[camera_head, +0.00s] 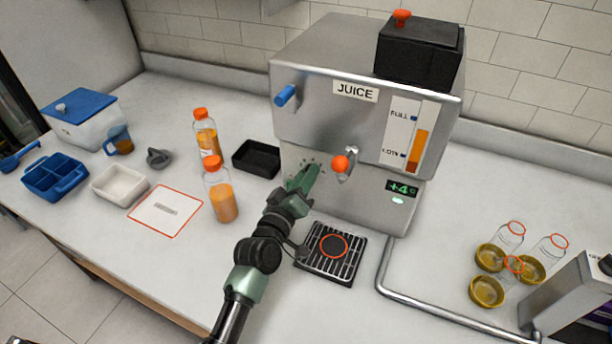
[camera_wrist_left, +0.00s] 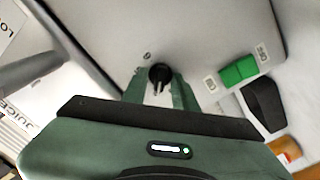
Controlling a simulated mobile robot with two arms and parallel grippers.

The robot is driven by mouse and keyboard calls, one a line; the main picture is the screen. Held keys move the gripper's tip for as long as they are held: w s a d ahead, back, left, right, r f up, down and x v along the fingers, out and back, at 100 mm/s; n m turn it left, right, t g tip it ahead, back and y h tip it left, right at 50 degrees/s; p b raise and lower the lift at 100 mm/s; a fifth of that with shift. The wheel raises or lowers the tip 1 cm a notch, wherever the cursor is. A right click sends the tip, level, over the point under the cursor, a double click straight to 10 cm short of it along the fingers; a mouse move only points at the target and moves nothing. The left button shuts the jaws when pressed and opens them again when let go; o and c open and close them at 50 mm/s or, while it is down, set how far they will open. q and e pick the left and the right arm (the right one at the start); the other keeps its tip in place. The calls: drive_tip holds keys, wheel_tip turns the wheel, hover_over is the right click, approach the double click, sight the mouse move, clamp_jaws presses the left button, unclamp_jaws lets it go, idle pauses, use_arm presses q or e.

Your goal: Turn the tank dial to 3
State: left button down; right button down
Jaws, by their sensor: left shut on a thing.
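The silver juice machine (camera_head: 355,115) stands on the counter with a "JUICE" label on its front. My left gripper (camera_head: 304,180) reaches up to its lower front panel, left of the orange-knobbed tap (camera_head: 340,164). In the left wrist view, the black dial (camera_wrist_left: 158,74) sits between the green fingertips of my left gripper (camera_wrist_left: 160,88), which is shut on it. Small marks surround the dial in the head view; the dial itself is hidden there by the gripper. Its numbers and setting cannot be read. My right gripper is not in view.
A black drip tray (camera_head: 330,250) lies below the tap. Orange juice bottles (camera_head: 221,192) and a black bin (camera_head: 256,158) stand left of the machine.

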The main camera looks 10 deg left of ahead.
use_arm(q)
drive_tip(key=c, duration=1.5)
unclamp_jaws()
drive_tip(key=shift+o, duration=0.2)
drive_tip(key=s+a+b, duration=0.1)
drive_tip(key=s, duration=0.6)
drive_tip(key=shift+s+a, duration=0.3)
drive_tip(key=shift+s, duration=0.05)
